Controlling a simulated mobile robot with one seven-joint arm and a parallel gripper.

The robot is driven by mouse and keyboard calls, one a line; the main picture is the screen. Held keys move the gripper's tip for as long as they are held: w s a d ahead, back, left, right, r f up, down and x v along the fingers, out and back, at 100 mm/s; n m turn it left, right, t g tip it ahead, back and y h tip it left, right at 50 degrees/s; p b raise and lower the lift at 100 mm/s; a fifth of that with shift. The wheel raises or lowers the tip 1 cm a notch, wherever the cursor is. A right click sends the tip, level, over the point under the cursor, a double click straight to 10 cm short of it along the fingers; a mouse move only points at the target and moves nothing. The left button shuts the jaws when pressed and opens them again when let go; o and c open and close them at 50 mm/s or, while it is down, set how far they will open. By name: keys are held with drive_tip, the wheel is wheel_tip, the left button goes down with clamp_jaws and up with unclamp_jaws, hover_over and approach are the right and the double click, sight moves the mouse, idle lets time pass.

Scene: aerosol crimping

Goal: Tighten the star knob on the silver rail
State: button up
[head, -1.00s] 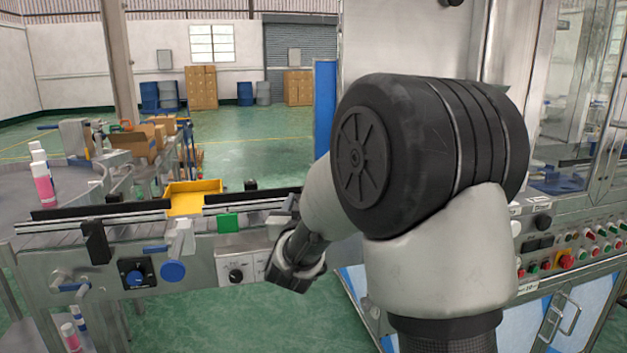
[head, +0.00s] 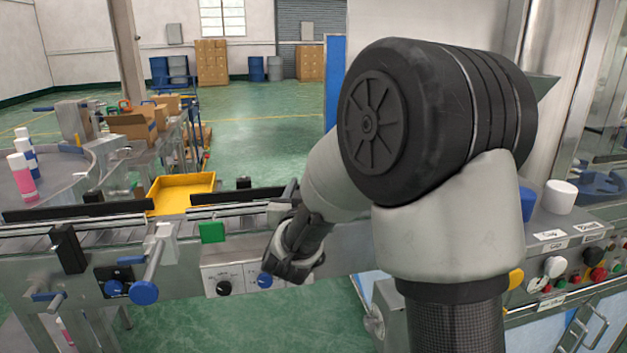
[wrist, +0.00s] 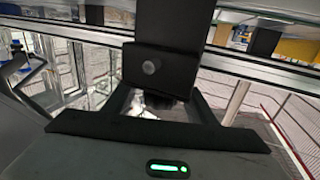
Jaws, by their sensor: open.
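The silver rail (head: 240,209) runs along the conveyor in the head view. I cannot pick out a star shape for certain; a large round blue knob (head: 143,292) sits on a rod at the conveyor's front, and a smaller blue knob (head: 265,280) is on the front panel. My gripper (head: 290,268) is open, beside the panel below the rail and close to the smaller knob in the picture; its fingertips are hard to make out. In the wrist view, a black block with a round grey screw head (wrist: 149,67) fills the middle, hiding much behind it.
A green block (head: 212,232) and a yellow tray (head: 181,194) are at the conveyor. A round table (head: 75,178) with pink and white cans stands at left. A button panel (head: 560,283) is at right. Open green floor lies behind.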

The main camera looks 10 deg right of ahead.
drive_tip(key=shift+w, duration=0.35)
drive_tip(key=c, duration=1)
drive_tip(key=shift+s+d+r+m+g+h, duration=0.15)
drive_tip(key=shift+m+g+h, duration=0.15)
drive_tip(key=shift+m+h, duration=0.35)
drive_tip(key=shift+w+d+f+m+g+h, duration=0.1)
drive_tip(key=shift+m+g+h, duration=0.25)
drive_tip(key=shift+h, duration=0.5)
drive_tip(key=shift+c, duration=0.2)
drive_tip(key=shift+s+d+m+g+h, duration=0.25)
drive_tip(key=shift+m+g+h, duration=0.3)
drive_tip(key=shift+h, duration=0.25)
drive_tip(key=o, duration=1)
drive_tip(key=shift+w, duration=0.1)
drive_tip(key=shift+o, duration=0.2)
